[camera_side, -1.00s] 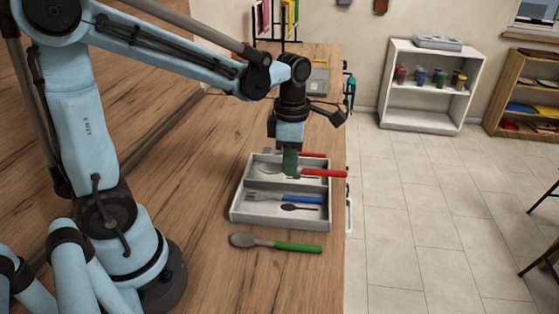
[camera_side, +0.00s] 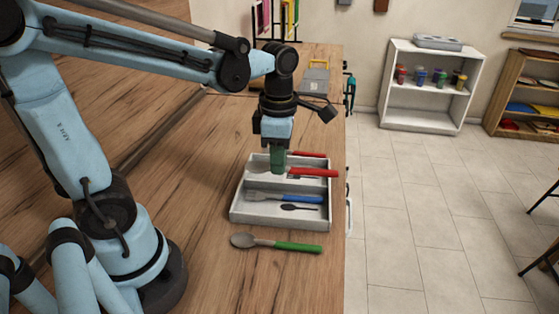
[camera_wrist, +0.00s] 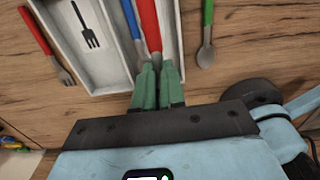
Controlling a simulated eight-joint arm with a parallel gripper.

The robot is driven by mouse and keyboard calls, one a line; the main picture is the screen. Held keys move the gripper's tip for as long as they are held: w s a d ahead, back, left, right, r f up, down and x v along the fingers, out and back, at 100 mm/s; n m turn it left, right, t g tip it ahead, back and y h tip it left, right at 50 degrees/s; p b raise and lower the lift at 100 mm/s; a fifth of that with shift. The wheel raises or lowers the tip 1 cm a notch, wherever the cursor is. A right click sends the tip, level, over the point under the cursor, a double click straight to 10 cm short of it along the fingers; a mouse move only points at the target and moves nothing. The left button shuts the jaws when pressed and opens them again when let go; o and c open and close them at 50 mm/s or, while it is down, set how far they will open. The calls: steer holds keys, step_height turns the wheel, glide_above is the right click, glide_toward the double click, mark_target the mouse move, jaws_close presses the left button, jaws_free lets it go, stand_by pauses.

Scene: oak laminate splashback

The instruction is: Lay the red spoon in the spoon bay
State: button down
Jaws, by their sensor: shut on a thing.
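My gripper (camera_side: 278,172) is shut on the red spoon, whose red handle (camera_side: 318,173) points right and grey bowl (camera_side: 256,169) points left in the side view. It holds the spoon level above the grey two-bay tray (camera_side: 236,214). The wrist view shows the red handle (camera_wrist: 149,25) running up from the fingertips (camera_wrist: 157,82); the bowl is hidden there. The near bay has a dark spoon mark (camera_side: 299,207), and a blue-handled fork (camera_side: 300,199) lies in this bay. The far bay has a dark fork mark (camera_wrist: 87,30).
A green-handled spoon (camera_side: 290,246) lies on the wooden counter in front of the tray. A red-handled fork (camera_wrist: 37,32) lies on the counter behind it. A rack (camera_side: 275,20) stands at the counter's far end. The counter's edge is close right of the tray.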

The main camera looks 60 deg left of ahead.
steer(key=shift+s+a, duration=0.4)
steer(key=shift+s, duration=0.4)
steer(key=shift+s+f, duration=0.1)
glide_toward(270, 203)
steer(key=shift+s+d+f, duration=0.3)
steer(key=shift+d+f, duration=0.2)
steer(key=shift+f, duration=0.4)
steer(key=shift+s+d+f, duration=0.35)
steer(key=shift+d+f, duration=0.1)
steer(key=shift+f, duration=0.5)
steer(key=shift+s+d+f, duration=0.3)
steer(key=shift+d+f, duration=0.2)
steer(key=shift+f, duration=0.4)
steer(key=shift+f, duration=0.6)
steer(key=c, duration=1.1)
jaws_free()
steer(key=shift+c, duration=0.2)
steer(key=shift+w+r, duration=0.1)
steer(key=shift+r, duration=5.95)
